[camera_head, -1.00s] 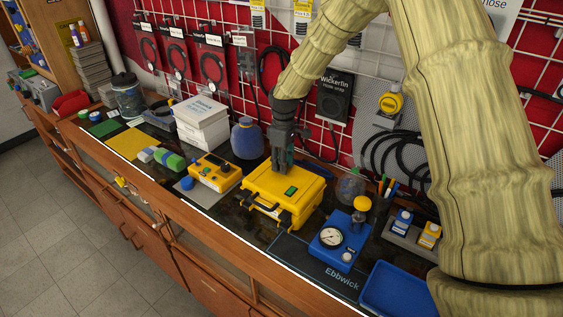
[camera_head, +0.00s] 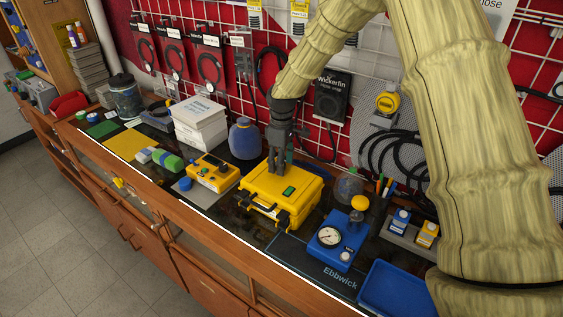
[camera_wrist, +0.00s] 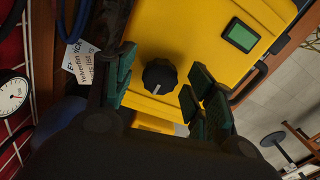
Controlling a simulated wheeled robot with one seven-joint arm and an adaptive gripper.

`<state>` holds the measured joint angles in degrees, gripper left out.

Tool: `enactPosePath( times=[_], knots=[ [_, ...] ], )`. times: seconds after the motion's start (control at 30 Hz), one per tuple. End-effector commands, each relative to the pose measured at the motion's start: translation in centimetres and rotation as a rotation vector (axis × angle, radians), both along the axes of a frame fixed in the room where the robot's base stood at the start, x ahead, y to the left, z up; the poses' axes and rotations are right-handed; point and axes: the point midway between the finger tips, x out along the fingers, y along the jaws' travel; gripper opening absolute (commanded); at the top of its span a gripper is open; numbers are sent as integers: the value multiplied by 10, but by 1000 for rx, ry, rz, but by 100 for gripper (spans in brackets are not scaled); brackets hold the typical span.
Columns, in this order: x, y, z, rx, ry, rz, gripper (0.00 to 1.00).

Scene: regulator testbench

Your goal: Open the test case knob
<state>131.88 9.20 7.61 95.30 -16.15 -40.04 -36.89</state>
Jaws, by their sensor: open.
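The yellow test case (camera_head: 283,192) stands closed on the bench, with black latches at its front and a small green display (camera_head: 289,191) on top. In the wrist view the case lid (camera_wrist: 185,40) fills the upper middle, with the green display (camera_wrist: 240,36) at its right. The black ridged knob (camera_wrist: 160,76) sits on the lid, with a pale pointer line on it. My gripper (camera_wrist: 157,90) is open, with its green-padded fingers on either side of the knob and a gap on both sides. In the head view my gripper (camera_head: 279,170) points down over the lid and hides the knob.
A blue gauge box (camera_head: 338,240) with a yellow-topped knob stands right of the case, and a yellow meter (camera_head: 212,173) stands left. A dark blue bottle (camera_head: 245,138) and white boxes (camera_head: 200,122) are behind. A blue tray (camera_head: 395,292) lies at the front right.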

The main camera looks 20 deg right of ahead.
Motion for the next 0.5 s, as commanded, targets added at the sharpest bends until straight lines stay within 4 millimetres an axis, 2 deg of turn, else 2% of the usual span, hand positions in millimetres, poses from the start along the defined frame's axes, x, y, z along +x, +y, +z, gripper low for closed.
enactPosePath(
  times=[0.17,0.5],
  knots=[
    [1,0,15,1,-3,-1,55],
    [2,-3,76,1,-3,-1,55]
  ],
)
